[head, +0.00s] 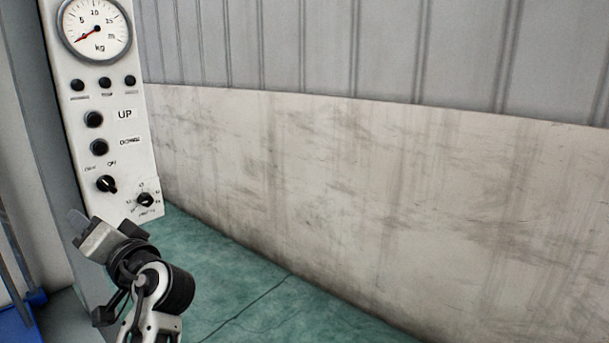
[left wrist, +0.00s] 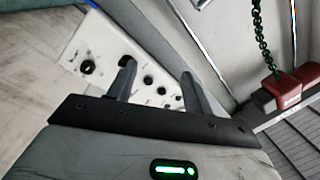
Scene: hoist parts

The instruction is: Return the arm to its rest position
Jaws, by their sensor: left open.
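My left arm comes up from the bottom of the head view, with my left gripper (head: 80,228) just below and left of the control panel's lower edge. In the left wrist view my left gripper (left wrist: 157,82) has its two fingers spread apart with nothing between them. The white control panel (head: 125,160) carries a gauge, several buttons and two rotary knobs. It also shows behind the fingers in the left wrist view (left wrist: 85,45). I cannot tell the exact gap between fingers and panel. My right gripper is in neither view.
A dark green chain (left wrist: 260,40) with a red block (left wrist: 282,90) hangs at the right of the left wrist view. A scuffed wall (head: 380,200) runs along the right. The green floor (head: 250,290) in front of it is clear. Something blue (head: 15,325) stands at lower left.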

